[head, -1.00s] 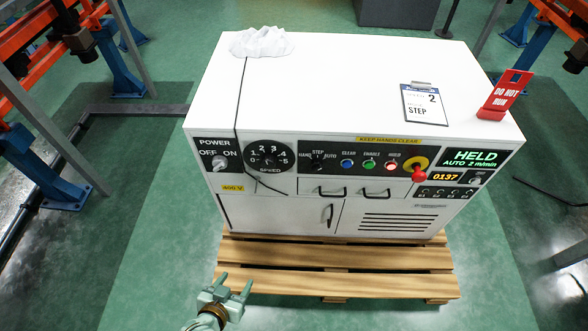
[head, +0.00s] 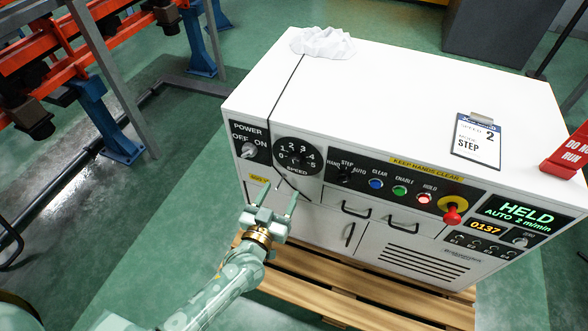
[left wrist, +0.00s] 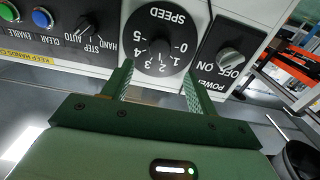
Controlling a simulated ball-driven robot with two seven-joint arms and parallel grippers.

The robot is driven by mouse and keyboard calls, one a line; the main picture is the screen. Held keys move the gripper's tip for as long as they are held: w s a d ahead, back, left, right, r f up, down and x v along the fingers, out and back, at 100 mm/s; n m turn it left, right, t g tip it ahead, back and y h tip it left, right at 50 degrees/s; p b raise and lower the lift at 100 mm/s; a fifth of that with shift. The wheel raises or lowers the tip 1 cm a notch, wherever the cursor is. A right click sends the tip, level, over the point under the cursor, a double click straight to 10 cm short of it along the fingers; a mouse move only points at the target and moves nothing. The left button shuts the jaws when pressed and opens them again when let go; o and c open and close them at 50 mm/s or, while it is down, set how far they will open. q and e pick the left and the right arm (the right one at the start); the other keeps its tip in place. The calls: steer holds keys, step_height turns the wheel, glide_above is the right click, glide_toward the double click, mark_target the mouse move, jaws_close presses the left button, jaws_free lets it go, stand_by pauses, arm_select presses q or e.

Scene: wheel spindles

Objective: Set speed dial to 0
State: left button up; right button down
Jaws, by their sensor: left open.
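The speed dial (head: 298,157) is a round black plate numbered 0 to 5 with a dark knob, on the front panel of the white cabinet. It shows upside down in the left wrist view (left wrist: 160,45), just beyond my fingers. The knob's exact setting is too small to read surely. My left gripper (head: 278,193) is open and empty, in front of and below the dial. In the left wrist view its two fingers (left wrist: 157,82) stand apart, with the dial's lower numbers between their tips; the knob is not gripped. My right gripper is not in view.
The power switch (head: 249,149) sits close left of the dial, and the mode selector (head: 344,174) close right. The display (head: 522,213) reads HELD, AUTO 2 m/min. A wooden pallet (head: 335,298) lies below.

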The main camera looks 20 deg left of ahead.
mark_target(294, 165)
arm_select(q)
steer(key=w+b, duration=0.1)
steer(key=w, duration=0.3)
steer(key=w+b, duration=0.1)
steer(key=w, duration=0.3)
steer(key=shift+w+d+f+b, duration=0.15)
steer(key=shift+w+f+b, duration=0.05)
steer(key=shift+w+b, duration=0.15)
steer(key=shift+w+r, duration=0.15)
steer(key=shift+w, duration=0.25)
steer(key=c, duration=1)
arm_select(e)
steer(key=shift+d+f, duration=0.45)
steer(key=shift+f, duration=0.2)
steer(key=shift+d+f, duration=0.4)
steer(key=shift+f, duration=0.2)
